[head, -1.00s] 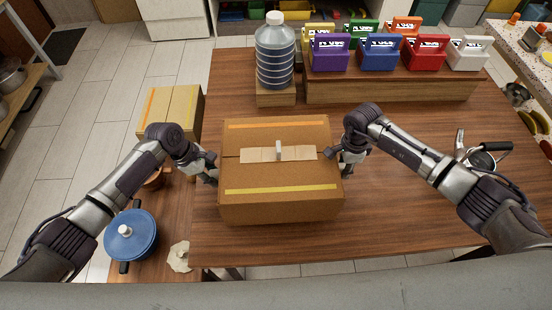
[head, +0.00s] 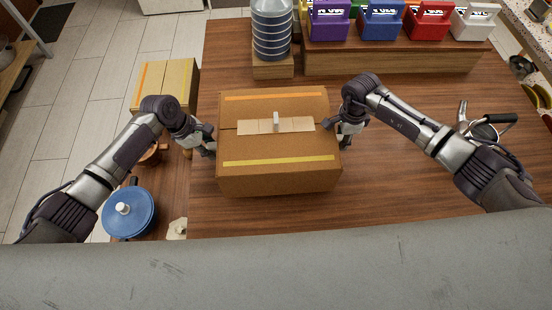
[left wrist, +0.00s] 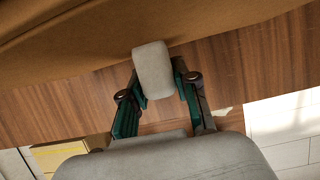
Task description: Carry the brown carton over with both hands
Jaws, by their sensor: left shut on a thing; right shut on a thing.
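The brown carton (head: 280,178) is on or just above the wooden table, closed, with an orange strip, a yellow strip and a pale band with a small knob on top. My left gripper (head: 210,142) is at its left side. In the left wrist view the left gripper (left wrist: 158,88) is shut on a pale block-shaped handle (left wrist: 151,66) against the carton's wall (left wrist: 90,35). My right gripper (head: 335,132) is shut at the carton's right side; what it grips there is hidden. I cannot tell whether the carton's underside touches the table.
The wooden table (head: 400,200) has free room right of the carton. A large bottle (head: 271,30) and several coloured cases, including a blue one (head: 381,22), stand on wooden blocks behind. A kettle (head: 482,130) is at the right. A blue pot (head: 128,212) and another carton (head: 181,82) are at the left.

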